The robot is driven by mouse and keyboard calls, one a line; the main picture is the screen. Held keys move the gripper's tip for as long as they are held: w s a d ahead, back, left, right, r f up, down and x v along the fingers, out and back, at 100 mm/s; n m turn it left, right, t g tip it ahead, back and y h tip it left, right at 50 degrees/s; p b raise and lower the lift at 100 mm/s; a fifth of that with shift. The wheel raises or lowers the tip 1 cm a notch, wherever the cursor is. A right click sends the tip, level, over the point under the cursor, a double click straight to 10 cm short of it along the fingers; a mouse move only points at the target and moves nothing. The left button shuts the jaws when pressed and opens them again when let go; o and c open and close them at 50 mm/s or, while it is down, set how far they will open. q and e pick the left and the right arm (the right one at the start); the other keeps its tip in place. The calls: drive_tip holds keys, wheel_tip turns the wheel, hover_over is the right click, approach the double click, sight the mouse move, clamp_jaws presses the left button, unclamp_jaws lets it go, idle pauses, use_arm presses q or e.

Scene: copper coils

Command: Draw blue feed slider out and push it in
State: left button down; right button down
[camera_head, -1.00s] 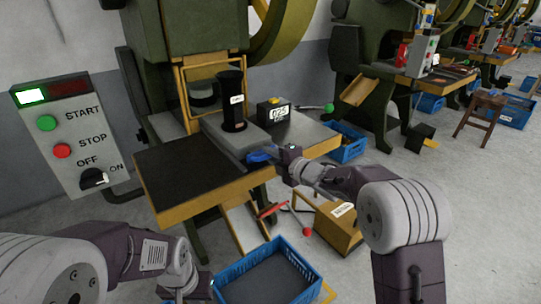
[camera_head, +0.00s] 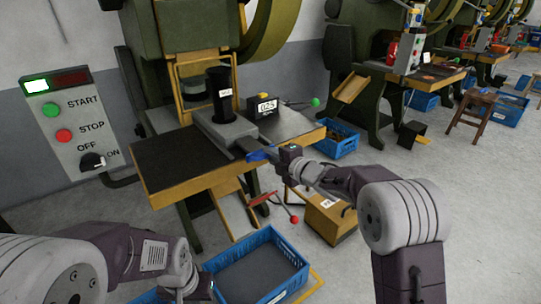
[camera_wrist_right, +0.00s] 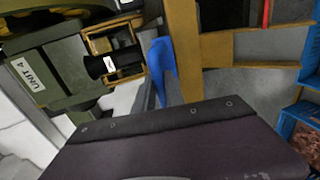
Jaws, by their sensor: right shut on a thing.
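The blue feed slider handle (camera_head: 260,154) is at the near end of the grey feed block (camera_head: 226,130) on the press table. A short length of grey slide shows between block and handle. My right gripper (camera_head: 278,153) is shut on the handle from the right. In the right wrist view the blue handle (camera_wrist_right: 162,65) stands above the dark gripper body; the fingertips are hidden. A black cylinder (camera_head: 219,102) with a white label stands upright on the block. My left gripper (camera_head: 190,287) is low at the left, and its fingers do not show clearly.
The press table (camera_head: 170,165) has a dark top and a wooden edge. A control box (camera_head: 74,125) with a lit green lamp is at left. A blue crate (camera_head: 262,268) and a wooden box (camera_head: 325,222) are on the floor below. A blue crate (camera_head: 336,140) lies behind.

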drive_tip(key=shift+f, duration=0.15)
drive_tip(key=c, duration=1.4)
unclamp_jaws()
drive_tip(key=shift+w, duration=0.1)
drive_tip(key=p+v, duration=0.2)
drive_tip(key=v, duration=0.7)
